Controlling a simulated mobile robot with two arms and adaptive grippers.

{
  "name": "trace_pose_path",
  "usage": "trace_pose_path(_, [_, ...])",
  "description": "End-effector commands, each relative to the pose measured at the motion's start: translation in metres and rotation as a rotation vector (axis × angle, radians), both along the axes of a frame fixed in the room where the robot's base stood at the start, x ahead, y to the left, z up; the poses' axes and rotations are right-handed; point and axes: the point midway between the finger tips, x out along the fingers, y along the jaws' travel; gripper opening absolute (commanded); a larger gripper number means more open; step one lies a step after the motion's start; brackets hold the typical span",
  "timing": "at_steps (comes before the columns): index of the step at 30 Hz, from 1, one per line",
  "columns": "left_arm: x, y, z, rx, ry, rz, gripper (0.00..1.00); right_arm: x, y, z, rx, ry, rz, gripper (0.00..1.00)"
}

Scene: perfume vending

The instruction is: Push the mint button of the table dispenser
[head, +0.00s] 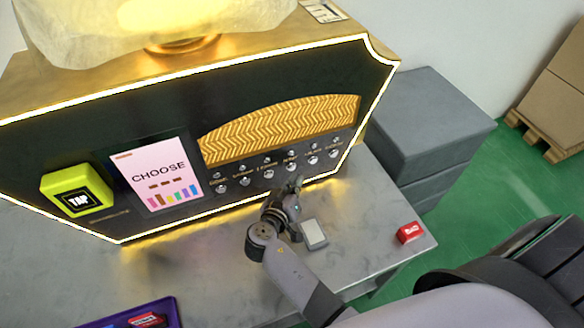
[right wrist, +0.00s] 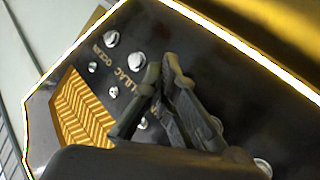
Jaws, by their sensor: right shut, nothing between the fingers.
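The table dispenser (head: 130,130) is a dark panel with a glowing edge and a row of silver buttons under a gold herringbone band. The label that looks like mint, though too small to read surely, is above the fourth button from the left (head: 292,167). My right gripper (head: 296,182) is shut and empty, its tips just below that button. In the right wrist view the shut fingers (right wrist: 160,75) are close to the panel, beside the LILAC label (right wrist: 130,70), and hide the neighbouring label. I cannot tell whether they touch the panel. My left gripper is not in view.
A yellow TAP box (head: 78,192) and a CHOOSE screen (head: 160,178) are on the panel's left. A small grey-white device (head: 314,234) and a red item (head: 409,232) lie on the table. A purple tray (head: 120,318) is at the front left. Grey boxes (head: 425,125) stand right.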

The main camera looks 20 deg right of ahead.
Motion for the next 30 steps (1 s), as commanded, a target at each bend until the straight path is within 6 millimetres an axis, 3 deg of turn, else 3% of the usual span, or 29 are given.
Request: trace_pose_path(30, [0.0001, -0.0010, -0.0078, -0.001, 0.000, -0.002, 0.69, 0.0087, -0.0006, 0.0004, 0.000, 0.000, 0.000, 0.00])
